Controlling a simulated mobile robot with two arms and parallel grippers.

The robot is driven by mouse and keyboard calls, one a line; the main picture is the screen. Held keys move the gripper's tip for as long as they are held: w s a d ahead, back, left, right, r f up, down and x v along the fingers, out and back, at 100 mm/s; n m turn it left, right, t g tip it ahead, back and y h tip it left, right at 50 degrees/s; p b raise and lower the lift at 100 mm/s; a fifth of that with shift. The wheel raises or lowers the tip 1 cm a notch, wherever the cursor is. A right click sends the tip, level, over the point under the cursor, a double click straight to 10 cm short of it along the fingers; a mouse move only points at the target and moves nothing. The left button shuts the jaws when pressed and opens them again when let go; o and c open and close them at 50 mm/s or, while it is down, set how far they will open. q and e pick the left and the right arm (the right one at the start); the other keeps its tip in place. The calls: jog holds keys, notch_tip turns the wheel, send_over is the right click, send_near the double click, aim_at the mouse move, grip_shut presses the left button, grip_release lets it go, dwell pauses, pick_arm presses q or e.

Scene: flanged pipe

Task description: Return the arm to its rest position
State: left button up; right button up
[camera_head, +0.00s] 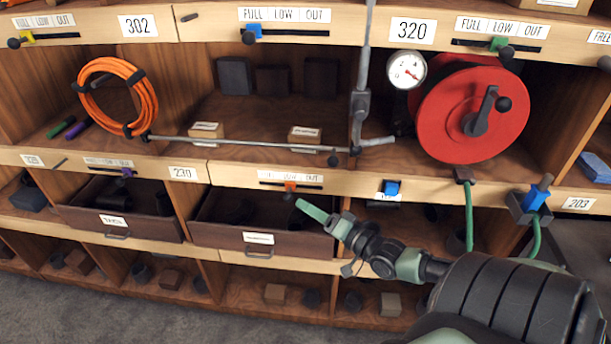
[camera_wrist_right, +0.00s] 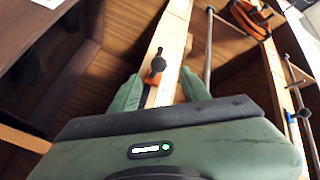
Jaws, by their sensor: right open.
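My right arm comes in from the lower right in the head view. Its gripper (camera_head: 312,211) is in front of the shelf unit, just below and right of an orange slider (camera_head: 290,187) on a label rail. In the right wrist view the two green fingers of the right gripper (camera_wrist_right: 158,88) stand apart. I see nothing held; whether the fingers touch the slider I cannot tell. My left gripper is not in view.
Behind are a wooden shelf unit with a red reel (camera_head: 450,115), a gauge (camera_head: 406,70) and a coiled orange hose (camera_head: 120,97). A metal rod (camera_head: 240,142) runs along the shelf front. An open drawer (camera_head: 225,235) lies below left of the gripper. Green hoses (camera_head: 469,215) hang right.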

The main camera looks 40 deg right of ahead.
dwell(0.4)
jog(key=s+f+n+g+h, duration=0.1)
jog(key=s+f+n+g, duration=0.3)
jog(key=f, duration=0.7)
jog(key=s+f+m+g+h+b, duration=0.1)
jog(key=s+f, duration=0.5)
jog(key=f, duration=0.5)
jog(key=s+f+n+g+h, duration=0.1)
jog(key=s+f+n+g, duration=0.3)
jog(key=f, duration=0.8)
jog(key=s+a+f+n+g, duration=0.1)
jog(key=s+a+f+g, duration=0.1)
jog(key=s+a+f, duration=0.4)
jog(key=s+a+f+n+g+b, duration=0.1)
jog(key=s+a+f+n+g, duration=0.1)
jog(key=s+a+f, duration=0.4)
jog(key=s+a+f+n+g, duration=0.2)
jog(key=s+a+f, duration=0.4)
jog(key=s, duration=0.8)
jog(key=shift+s+a+f+g+y, duration=0.35)
jog(key=shift+a+g, duration=0.25)
jog(key=shift+g, duration=0.3)
